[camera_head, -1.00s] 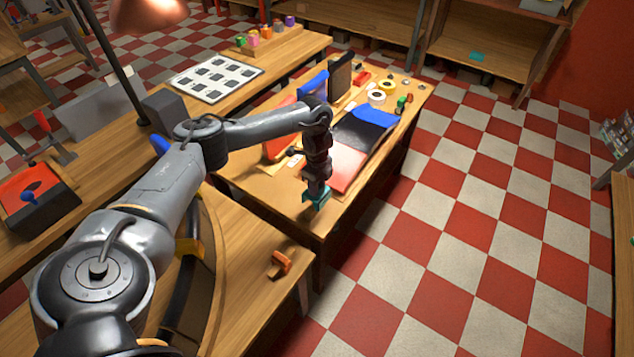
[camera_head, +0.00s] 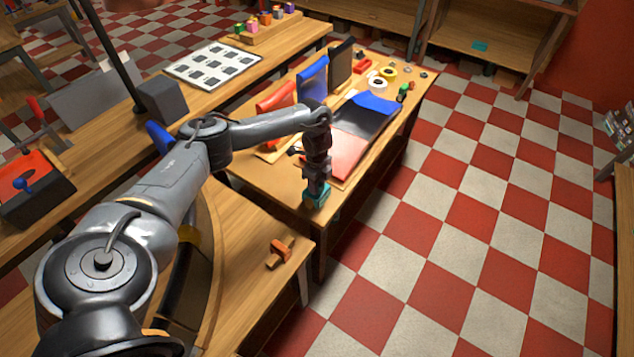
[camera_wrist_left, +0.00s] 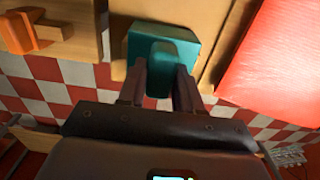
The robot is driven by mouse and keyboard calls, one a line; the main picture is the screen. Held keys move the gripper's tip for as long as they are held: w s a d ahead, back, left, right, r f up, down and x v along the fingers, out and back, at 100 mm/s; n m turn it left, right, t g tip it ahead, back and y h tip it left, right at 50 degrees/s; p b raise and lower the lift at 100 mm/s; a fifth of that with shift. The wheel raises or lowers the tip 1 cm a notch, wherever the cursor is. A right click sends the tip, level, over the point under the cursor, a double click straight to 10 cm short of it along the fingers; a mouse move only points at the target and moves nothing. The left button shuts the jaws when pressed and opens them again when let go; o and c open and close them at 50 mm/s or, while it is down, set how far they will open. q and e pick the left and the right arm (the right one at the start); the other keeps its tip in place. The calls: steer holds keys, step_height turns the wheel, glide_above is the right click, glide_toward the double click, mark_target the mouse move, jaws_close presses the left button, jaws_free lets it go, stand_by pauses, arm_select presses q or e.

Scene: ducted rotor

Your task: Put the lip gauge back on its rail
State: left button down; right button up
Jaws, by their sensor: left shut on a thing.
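My left gripper (camera_head: 316,188) is shut on a teal block-shaped piece (camera_head: 317,199), which I take to be the lip gauge. It hangs at the near end of the middle wooden table, by its edge. In the left wrist view the teal piece (camera_wrist_left: 168,48) sits between the two fingers (camera_wrist_left: 160,85), with its wider part beyond them. An orange piece (camera_head: 279,252) stands on the nearer wooden table; it also shows at the upper left of the left wrist view (camera_wrist_left: 28,32). I cannot tell which part is the rail. My right gripper is not in view.
The middle table (camera_head: 268,179) bears a red, black and blue sheet (camera_head: 365,118), upright coloured panels (camera_head: 313,80), tape rolls (camera_head: 377,82) and small parts. A white sheet with dark squares (camera_head: 213,67) lies on the back-left table. The checkered floor (camera_head: 450,220) at right is clear.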

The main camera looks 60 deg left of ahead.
arm_select(q)
steer(key=shift+f, duration=0.35)
stand_by(0.7)
steer(key=c, duration=0.7)
jaws_free()
steer(key=shift+r, duration=0.1)
step_height(320, 180, up, 5)
steer(key=shift+r, duration=0.15)
step_height(320, 180, up, 4)
steer(key=shift+r+p, duration=0.1)
steer(key=shift+p, duration=1.15)
steer(key=shift+r+p, duration=0.35)
steer(key=shift+r, duration=0.25)
